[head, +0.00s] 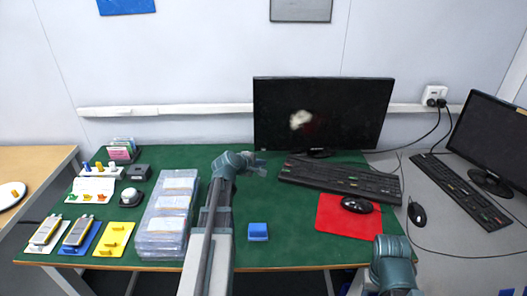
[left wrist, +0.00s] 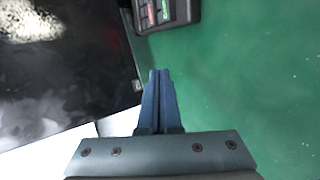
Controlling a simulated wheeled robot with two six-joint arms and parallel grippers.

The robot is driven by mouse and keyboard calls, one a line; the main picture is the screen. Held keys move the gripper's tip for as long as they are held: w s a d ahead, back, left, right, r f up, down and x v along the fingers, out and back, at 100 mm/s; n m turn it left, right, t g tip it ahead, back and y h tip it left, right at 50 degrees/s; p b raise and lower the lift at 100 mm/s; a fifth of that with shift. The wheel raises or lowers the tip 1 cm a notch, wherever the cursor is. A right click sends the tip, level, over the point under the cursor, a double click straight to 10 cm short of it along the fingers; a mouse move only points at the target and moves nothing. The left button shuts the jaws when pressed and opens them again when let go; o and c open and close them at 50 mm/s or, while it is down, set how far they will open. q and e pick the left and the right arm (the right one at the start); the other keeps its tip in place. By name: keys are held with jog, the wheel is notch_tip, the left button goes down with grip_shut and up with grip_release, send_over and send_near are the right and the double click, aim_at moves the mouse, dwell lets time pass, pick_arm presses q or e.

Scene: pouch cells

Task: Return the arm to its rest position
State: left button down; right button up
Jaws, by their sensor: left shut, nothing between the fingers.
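My left arm reaches up over the green table (head: 300,238) in the head view. Its gripper (head: 258,163) is above the table, left of the keyboard and below the monitor. In the left wrist view the two blue fingers (left wrist: 158,74) are together with nothing between them. My right arm shows only as a teal link at the bottom right of the head view; its gripper is out of sight. Pouch cells lie on a white holder (head: 44,234) and a blue holder (head: 78,235) at the table's front left. A yellow holder (head: 114,239) beside them holds no cell.
A stack of clear trays (head: 167,215) stands left of my left arm. A small blue block (head: 258,232) lies right of it. A monitor (head: 322,112), a keyboard (head: 340,178) and a mouse (head: 357,204) on a red mat (head: 335,226) occupy the right side.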

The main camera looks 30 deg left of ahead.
dwell(0.6)
